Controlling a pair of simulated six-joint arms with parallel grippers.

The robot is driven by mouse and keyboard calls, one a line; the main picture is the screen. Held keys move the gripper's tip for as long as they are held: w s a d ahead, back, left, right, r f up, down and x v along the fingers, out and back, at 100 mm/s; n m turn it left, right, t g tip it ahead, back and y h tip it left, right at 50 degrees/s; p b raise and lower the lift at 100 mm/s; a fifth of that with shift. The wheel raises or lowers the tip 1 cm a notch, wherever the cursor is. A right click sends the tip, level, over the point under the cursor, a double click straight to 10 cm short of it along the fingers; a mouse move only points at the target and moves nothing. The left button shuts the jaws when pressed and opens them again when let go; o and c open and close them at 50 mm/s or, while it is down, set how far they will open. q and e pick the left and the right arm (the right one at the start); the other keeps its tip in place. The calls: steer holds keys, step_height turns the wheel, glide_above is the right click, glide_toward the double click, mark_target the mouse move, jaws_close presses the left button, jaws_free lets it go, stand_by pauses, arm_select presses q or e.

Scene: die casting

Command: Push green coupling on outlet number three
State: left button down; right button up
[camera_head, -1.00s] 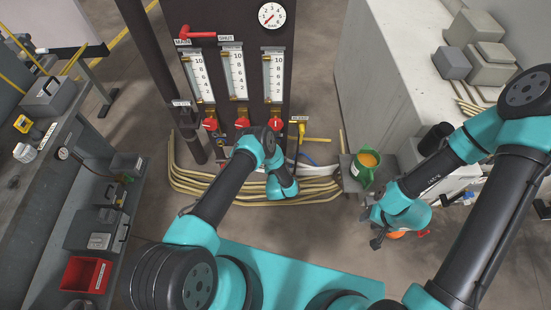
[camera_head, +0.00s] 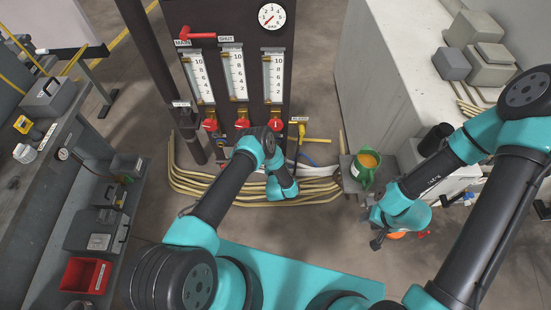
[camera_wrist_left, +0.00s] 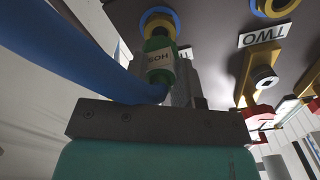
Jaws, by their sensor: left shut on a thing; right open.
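The green coupling (camera_wrist_left: 158,60), with a white label, sits on the end of a blue hose (camera_wrist_left: 85,45) in the left wrist view. It stands right below a brass-yellow outlet with a blue ring (camera_wrist_left: 160,22) and is roughly in line with it. I cannot tell whether they touch or how far the coupling is on. My left gripper (camera_wrist_left: 178,88) is shut on the coupling; its fingers are partly hidden. In the head view my left arm hides that gripper and the coupling. My right gripper (camera_head: 376,229) is open beside the low stand.
A neighbouring outlet has a plate reading TWO (camera_wrist_left: 270,34). The panel bears several flow tubes, red valve knobs (camera_head: 274,125) and a pressure gauge (camera_head: 271,16). Beige hoses (camera_head: 215,190) lie below.

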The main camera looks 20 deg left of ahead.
arm_select(q)
steer(key=shift+x, duration=1.6)
steer(key=c, duration=0.8)
jaws_free()
steer(key=shift+s, duration=0.1)
steer(key=v, duration=1.7)
steer(key=shift+s+d, duration=0.1)
steer(key=shift+d, duration=0.05)
